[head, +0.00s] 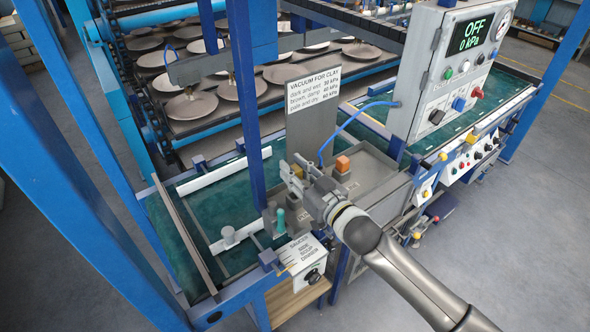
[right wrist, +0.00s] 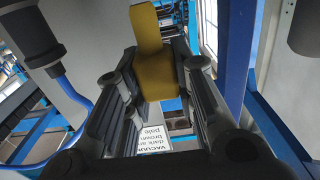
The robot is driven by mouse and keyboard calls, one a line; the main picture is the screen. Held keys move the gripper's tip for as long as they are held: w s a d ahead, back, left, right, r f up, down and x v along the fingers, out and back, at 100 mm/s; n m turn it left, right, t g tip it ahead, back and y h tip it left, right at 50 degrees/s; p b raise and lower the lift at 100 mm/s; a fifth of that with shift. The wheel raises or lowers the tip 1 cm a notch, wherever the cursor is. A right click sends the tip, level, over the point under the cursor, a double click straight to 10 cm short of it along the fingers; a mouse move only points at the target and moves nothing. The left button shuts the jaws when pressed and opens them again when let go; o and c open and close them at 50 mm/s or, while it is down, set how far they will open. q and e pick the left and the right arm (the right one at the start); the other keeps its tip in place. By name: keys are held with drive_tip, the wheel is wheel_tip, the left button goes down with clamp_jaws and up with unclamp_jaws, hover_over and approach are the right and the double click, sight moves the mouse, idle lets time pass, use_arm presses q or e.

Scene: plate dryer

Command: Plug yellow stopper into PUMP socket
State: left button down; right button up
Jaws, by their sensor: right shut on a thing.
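My right gripper (head: 291,178) reaches over the bench in front of the sign. In the right wrist view its two fingers (right wrist: 160,85) are shut on the yellow stopper (right wrist: 155,65), a flat mustard-coloured piece that sticks out past the fingertips. In the head view I cannot make out the stopper at the fingers. A teal-topped plug (head: 280,222) stands upright below and left of the gripper. An orange block (head: 342,163) sits on a grey base right of the gripper. I can read no PUMP label, so I cannot tell which socket is which. My left gripper is not in view.
A control box (head: 437,75) reading OFF and 0 kPa stands at right, with a blue hose (head: 350,122) running from it. A vacuum sign (head: 313,95) stands behind the gripper. A blue post (head: 245,100) rises just left of it. The green bench mat (head: 185,215) at left has bare areas.

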drive_tip(key=shift+f+b, duration=1.15)
drive_tip(key=shift+f, duration=0.9)
drive_tip(key=shift+f+b, duration=0.55)
drive_tip(key=o, duration=1)
drive_tip(key=shift+s+d, duration=0.2)
drive_tip(key=shift+s, duration=0.05)
drive_tip(key=v, duration=1.1)
drive_tip(key=shift+s+d, duration=0.1)
drive_tip(key=shift+s, duration=0.05)
